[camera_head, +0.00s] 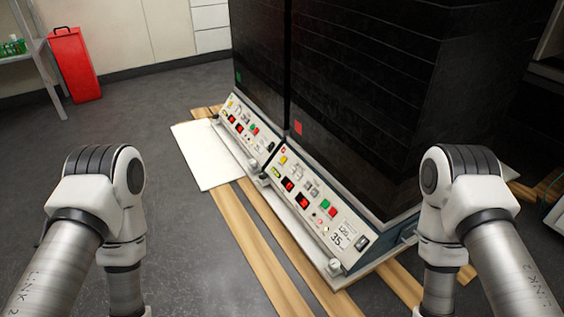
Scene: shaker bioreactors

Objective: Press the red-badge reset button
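Two black shaker units stand side by side. The right unit (365,75) bears a red square badge (298,128) low on its front left. The left unit (258,50) bears a green square badge (238,77). Below the red badge is a sloped white control panel (345,222) with red digit displays (288,184), a yellow button (283,160), a green button (324,204) and a red button (333,212). The labels are too small to read, so I cannot tell which is reset. My two arms show at the lower left and right, away from the panel; both grippers are out of view.
The left unit has a similar panel (246,127). Wooden planks (248,245) lie under the units, and a white board (207,154) lies at left. A red container (75,65) stands by the back wall, beside a shelf with a green rack (12,47). Grey floor in front is clear.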

